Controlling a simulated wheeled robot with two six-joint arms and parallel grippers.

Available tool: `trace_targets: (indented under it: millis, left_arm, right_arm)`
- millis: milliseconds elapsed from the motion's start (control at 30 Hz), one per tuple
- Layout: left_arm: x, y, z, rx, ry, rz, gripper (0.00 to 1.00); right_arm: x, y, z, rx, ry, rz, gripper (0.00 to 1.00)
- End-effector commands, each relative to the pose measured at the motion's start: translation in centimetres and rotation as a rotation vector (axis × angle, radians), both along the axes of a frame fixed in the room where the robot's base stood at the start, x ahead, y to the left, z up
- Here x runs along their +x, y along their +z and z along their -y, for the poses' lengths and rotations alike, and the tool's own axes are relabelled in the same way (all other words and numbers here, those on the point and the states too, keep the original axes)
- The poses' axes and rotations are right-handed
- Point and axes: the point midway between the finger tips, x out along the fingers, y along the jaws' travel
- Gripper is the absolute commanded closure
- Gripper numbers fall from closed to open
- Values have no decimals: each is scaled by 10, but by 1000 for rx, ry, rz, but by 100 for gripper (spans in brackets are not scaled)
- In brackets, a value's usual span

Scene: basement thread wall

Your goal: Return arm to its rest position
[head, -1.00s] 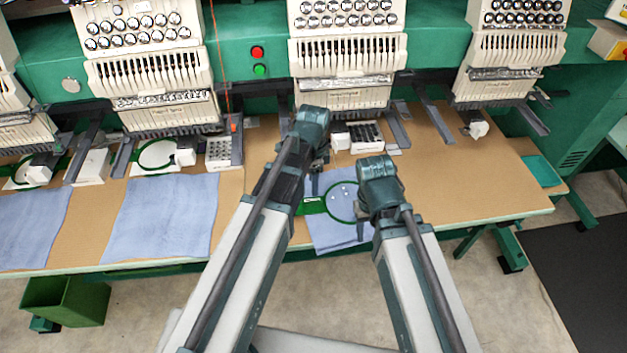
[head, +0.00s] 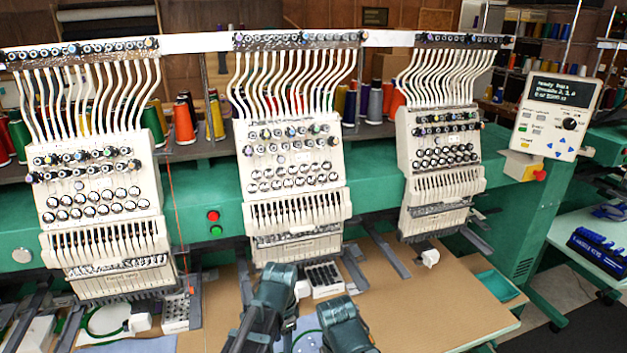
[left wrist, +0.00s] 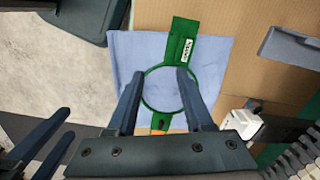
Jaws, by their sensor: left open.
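My left gripper (head: 272,292) is low in the middle of the head view, with its fingers hidden from that camera. In the left wrist view its two fingers (left wrist: 160,74) are spread apart with nothing between them. They hang over a green hoop (left wrist: 148,72) lying on a blue cloth (left wrist: 210,62). My right gripper (head: 345,325) is just right of the left one in the head view, with its fingertips hidden there. Two separated fingers at the lower left of the left wrist view (left wrist: 68,123) appear to be its own, with nothing seen between them.
Embroidery heads (head: 295,175) stand across the back on a green beam (head: 370,185), above the brown table (head: 430,300). A white block (head: 322,279) with a dark grid is close behind my grippers. The table's right part is mostly clear. A control panel (head: 555,115) stands at right.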

Motion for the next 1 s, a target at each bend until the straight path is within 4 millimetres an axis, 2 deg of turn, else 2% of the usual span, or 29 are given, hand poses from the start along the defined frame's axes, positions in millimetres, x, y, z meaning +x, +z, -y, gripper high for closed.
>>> trace_targets:
  millis: [33, 200, 400, 567, 1000]
  left_arm:
    - [-23, -4, 6, 12, 82, 0, 48]
    - [-65, -9, 20, 53, 378, 10, 48]
    - [-92, -11, 27, 82, 598, 28, 48]
    - [-97, -11, 28, 89, 652, 33, 48]
    - [-96, -11, 28, 88, 653, 32, 48]
  right_arm:
    - [0, -4, 0, 0, 0, 0, 49]
    - [0, -9, 0, 0, 0, 0, 49]
    - [0, -12, 0, 0, -1, 0, 49]
    - [0, -12, 0, 0, -1, 0, 49]
    - [0, -12, 0, 0, -1, 0, 49]
